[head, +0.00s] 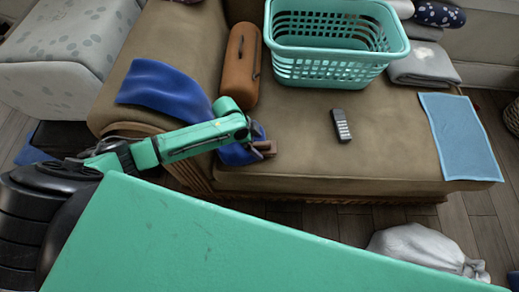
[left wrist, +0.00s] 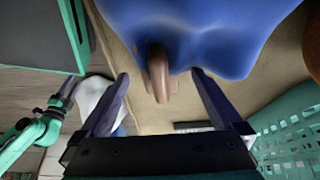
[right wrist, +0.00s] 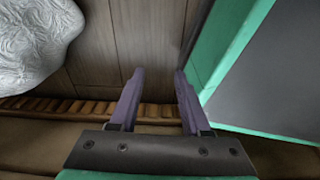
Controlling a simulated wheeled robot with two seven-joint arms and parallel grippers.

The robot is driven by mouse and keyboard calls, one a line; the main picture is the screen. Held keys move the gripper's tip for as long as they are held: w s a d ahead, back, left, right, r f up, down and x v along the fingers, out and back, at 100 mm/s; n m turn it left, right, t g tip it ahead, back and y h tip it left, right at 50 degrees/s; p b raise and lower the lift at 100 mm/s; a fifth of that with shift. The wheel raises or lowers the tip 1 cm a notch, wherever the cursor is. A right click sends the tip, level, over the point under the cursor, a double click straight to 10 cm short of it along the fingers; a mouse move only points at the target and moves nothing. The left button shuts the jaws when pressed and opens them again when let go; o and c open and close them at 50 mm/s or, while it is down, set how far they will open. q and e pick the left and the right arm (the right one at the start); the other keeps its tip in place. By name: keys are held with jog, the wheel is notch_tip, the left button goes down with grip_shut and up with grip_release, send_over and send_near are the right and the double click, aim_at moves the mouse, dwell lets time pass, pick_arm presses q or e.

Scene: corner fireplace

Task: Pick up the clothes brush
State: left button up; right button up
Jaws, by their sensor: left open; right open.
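What looks like the clothes brush (head: 268,148) is a small brown wooden piece at the front of the couch, mostly hidden by a blue cloth and my gripper. In the left wrist view its rounded brown end (left wrist: 159,80) sticks out from under the blue cloth (left wrist: 190,30). My left gripper (head: 256,138) is open, with its fingertips on either side of that end and gaps visible on both sides. My right gripper (right wrist: 159,71) is open and empty, over the floor by the couch's front edge; the head view does not show it.
The couch seat (head: 300,150) holds a turquoise basket (head: 330,62), a brown case (head: 240,68), a dark remote (head: 341,125) and a light-blue cloth (head: 455,135). A white sack (head: 420,248) lies on the floor.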

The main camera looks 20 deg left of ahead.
aim_at(259, 143)
pick_arm(q)
jog(key=shift+x, duration=1)
jog(key=shift+c, duration=0.6)
jog(key=c, duration=1.4)
pick_arm(e)
jog(key=shift+w+a+r, duration=0.1)
jog(key=shift+w+a, duration=0.05)
jog(key=shift+w, duration=0.4)
pick_arm(q)
jog(key=shift+r, duration=0.2)
jog(key=shift+r, duration=0.3)
notch_tip(259, 143, up, 7)
jog(key=shift+f+p, duration=0.1)
jog(key=shift+p, duration=1.15)
notch_tip(259, 143, up, 12)
jog(key=shift+r+p, duration=0.2)
jog(key=shift+p, duration=0.95)
pick_arm(e)
jog(key=s, duration=0.1)
jog(key=s+r, duration=0.1)
jog(key=s, duration=0.1)
jog(key=s+d+r, duration=0.1)
jog(key=s, duration=0.1)
jog(key=shift+s+r, duration=0.1)
jog(key=shift+s, duration=0.1)
